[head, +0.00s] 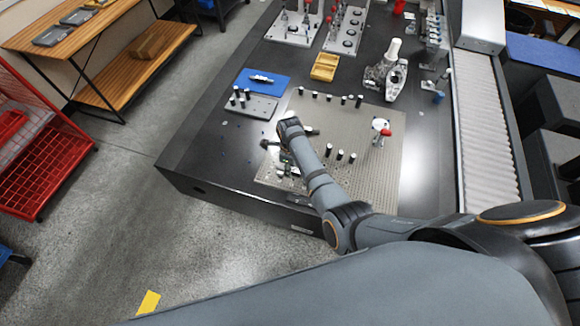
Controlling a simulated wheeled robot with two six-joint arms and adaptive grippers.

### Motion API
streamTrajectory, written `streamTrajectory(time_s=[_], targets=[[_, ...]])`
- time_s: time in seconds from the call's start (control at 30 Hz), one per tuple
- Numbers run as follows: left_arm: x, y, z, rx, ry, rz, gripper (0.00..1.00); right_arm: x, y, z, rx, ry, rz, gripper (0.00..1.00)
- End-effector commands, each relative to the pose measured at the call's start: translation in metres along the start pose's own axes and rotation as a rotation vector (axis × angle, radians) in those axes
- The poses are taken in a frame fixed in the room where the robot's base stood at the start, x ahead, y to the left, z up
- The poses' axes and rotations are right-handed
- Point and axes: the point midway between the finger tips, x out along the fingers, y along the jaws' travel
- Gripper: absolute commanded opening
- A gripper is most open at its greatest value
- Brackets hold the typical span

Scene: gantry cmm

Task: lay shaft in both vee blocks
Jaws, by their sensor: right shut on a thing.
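My right arm reaches over the perforated plate (385,155), and its gripper (287,148) points down near the plate's left side. It is shut on what looks like the shaft (314,132), a thin dark bar showing on both sides of the wrist. The wrist hides the grip and the middle of the bar. Small grey fixture pieces with a green spot (285,168) sit on the plate just below the gripper. They may be the vee blocks, but they are too small and covered to tell. I cannot tell whether the bar touches them. My left gripper is out of view.
Black pins (340,155) stand right of the gripper, with another row behind. A red-handled clamp (382,134) stands further right. A blue mat (254,88) with a metal part, a grey pin block (250,106) and a yellow tray (325,67) lie behind. The plate's right side has free room.

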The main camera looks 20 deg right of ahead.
Motion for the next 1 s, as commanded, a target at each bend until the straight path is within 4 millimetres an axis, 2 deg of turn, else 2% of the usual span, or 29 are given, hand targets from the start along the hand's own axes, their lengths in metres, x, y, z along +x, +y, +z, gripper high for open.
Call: streamTrajectory(time_s=[1.0], targets=[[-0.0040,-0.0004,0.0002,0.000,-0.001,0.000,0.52,-0.0007,-0.0010,0.0007,0.000,-0.002,-0.002,0.00]])
